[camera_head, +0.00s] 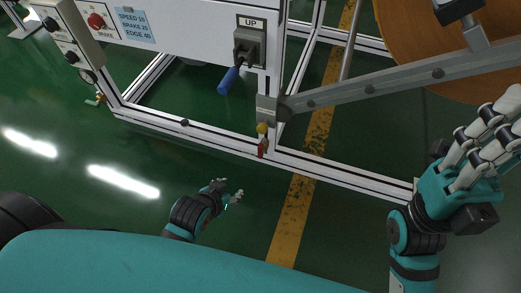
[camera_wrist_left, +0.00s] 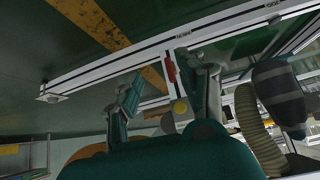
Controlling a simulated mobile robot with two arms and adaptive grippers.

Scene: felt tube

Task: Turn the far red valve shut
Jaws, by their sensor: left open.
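A small red valve handle (camera_head: 262,149) hangs by the lower frame rail, below a yellow round knob (camera_head: 263,128). In the left wrist view the red handle (camera_wrist_left: 170,68) shows between the two fingers, with the yellow knob (camera_wrist_left: 180,107) near it. My left gripper (camera_head: 230,191) is open and empty, below and left of the red handle and apart from it. It also shows in the left wrist view (camera_wrist_left: 172,76). My right gripper (camera_head: 496,125) is at the right edge, far from the valve; its finger opening is unclear.
A white machine frame (camera_head: 340,180) runs across the view. It carries a lever box marked UP (camera_head: 249,47) with a blue handle (camera_head: 229,80), a red button (camera_head: 96,21) and a small brass fitting (camera_head: 97,98). A grey bar (camera_head: 390,89) slants right. Green floor (camera_head: 90,215) is clear.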

